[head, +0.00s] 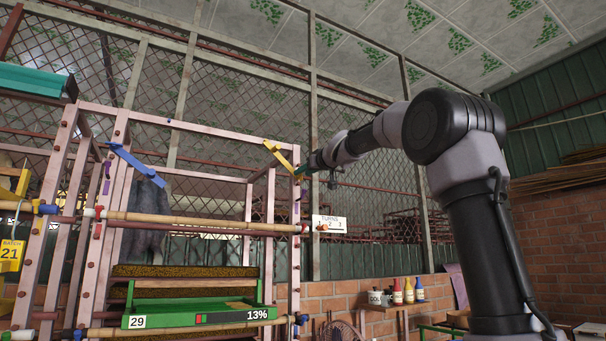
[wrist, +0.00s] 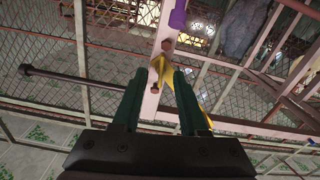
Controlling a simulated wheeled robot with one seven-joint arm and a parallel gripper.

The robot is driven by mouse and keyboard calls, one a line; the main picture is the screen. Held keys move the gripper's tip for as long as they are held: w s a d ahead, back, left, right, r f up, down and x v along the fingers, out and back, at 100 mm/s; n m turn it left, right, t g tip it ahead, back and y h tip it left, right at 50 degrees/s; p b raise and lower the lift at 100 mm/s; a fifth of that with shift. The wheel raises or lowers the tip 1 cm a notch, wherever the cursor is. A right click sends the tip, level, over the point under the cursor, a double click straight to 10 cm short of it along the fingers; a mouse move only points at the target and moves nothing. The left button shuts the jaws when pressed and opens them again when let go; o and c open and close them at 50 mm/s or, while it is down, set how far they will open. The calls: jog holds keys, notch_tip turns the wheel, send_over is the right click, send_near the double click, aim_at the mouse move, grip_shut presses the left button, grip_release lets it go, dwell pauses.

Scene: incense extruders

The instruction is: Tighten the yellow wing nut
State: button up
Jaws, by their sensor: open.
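The yellow wing nut (head: 280,155) is a long two-winged piece at the top of the right front post of the pink rack. My gripper (head: 304,170) reaches in from the right, close beside it in the head view. In the wrist view my gripper (wrist: 160,74) has its two green fingers apart. One end of the yellow wing nut (wrist: 158,66) shows between the fingertips, and the rest passes behind the right finger. I cannot tell whether either finger touches it. A white TURNS sign (head: 329,224) with numbers hangs beside the post, with a small orange marker on it.
A blue winged piece (head: 135,165) sits on the rack's left post. Bamboo poles (head: 190,218) cross the rack's front above a green tray (head: 165,319) reading 13%. A purple piece (wrist: 178,18) is on the post near my gripper. Bottles (head: 408,290) stand on a low shelf.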

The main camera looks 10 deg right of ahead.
jog(key=shift+w+a, duration=0.25)
jog(key=shift+w, duration=0.35)
grip_shut()
